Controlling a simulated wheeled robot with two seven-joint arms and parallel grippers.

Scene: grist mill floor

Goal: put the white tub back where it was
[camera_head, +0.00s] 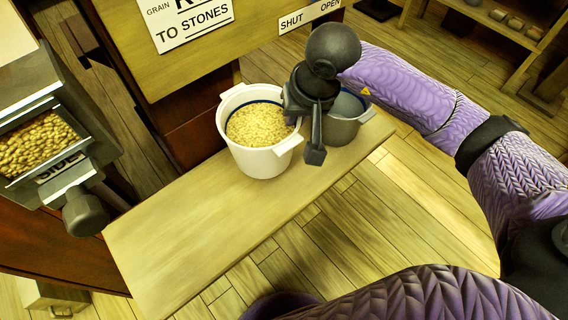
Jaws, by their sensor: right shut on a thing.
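The white tub (258,162) has two side handles and a dark blue line inside its rim. It is filled with pale yellow grain (260,125). It appears upright over the wooden bench (190,228); I cannot tell whether its base touches the wood. My right gripper (304,128) is at the tub's right side and shut on it near the right handle. The gripper hides part of that rim. My left gripper is out of view.
A grey metal pot (343,130) stands close to the tub's right, partly behind my gripper. A grain-filled chute (38,143) with a dark knob is at the left. A signed wooden housing (150,60) rises behind. The bench's left part is bare.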

